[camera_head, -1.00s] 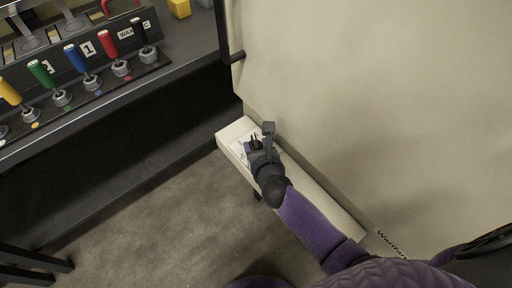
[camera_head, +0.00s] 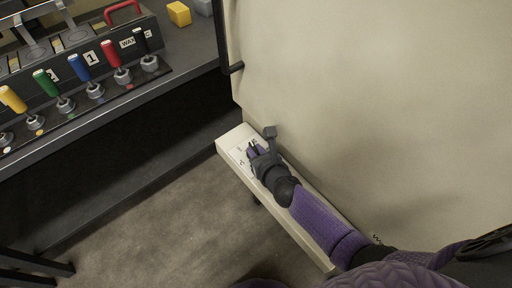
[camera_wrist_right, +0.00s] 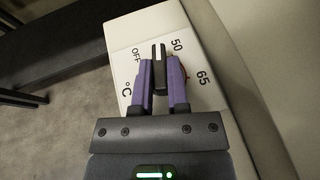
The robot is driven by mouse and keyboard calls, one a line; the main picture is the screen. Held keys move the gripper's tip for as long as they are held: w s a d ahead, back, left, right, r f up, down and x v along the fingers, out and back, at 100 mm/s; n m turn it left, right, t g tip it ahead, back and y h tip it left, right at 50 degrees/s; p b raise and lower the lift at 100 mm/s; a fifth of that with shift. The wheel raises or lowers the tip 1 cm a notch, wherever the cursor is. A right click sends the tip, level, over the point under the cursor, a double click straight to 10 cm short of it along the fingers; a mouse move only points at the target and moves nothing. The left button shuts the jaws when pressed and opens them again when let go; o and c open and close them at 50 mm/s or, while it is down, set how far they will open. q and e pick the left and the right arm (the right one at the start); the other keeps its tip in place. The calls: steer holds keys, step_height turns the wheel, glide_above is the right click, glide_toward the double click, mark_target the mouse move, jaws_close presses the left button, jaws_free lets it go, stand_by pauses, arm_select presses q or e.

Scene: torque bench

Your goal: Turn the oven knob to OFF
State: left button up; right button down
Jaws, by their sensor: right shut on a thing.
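The oven knob (camera_wrist_right: 158,70) is a black bar on the pale top of a long narrow panel (camera_wrist_right: 133,33). In the right wrist view it stands between the two purple fingers of my right gripper (camera_wrist_right: 160,80), which is shut on it. The bar's far end points between the OFF mark (camera_wrist_right: 138,54) and the 50 mark (camera_wrist_right: 177,44). The 65 mark (camera_wrist_right: 202,77) is to the right and the °C mark (camera_wrist_right: 127,91) to the left. In the head view my right gripper (camera_head: 253,150) is over the panel's far end. My left gripper is not in view.
A large cream cabinet face (camera_head: 370,90) rises right beside the panel, with a dark handle (camera_head: 233,67) at its left edge. A bench (camera_head: 185,70) with several coloured-handled levers stands at the left. Open grey floor (camera_head: 160,215) lies left of the panel.

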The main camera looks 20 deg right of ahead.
steer(key=shift+d+n+y, duration=0.1)
steer(key=shift+n+y, duration=0.5)
steer(key=shift+y, duration=0.1)
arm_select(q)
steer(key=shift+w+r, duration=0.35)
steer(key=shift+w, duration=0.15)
arm_select(e)
steer(key=c, duration=0.6)
jaws_free()
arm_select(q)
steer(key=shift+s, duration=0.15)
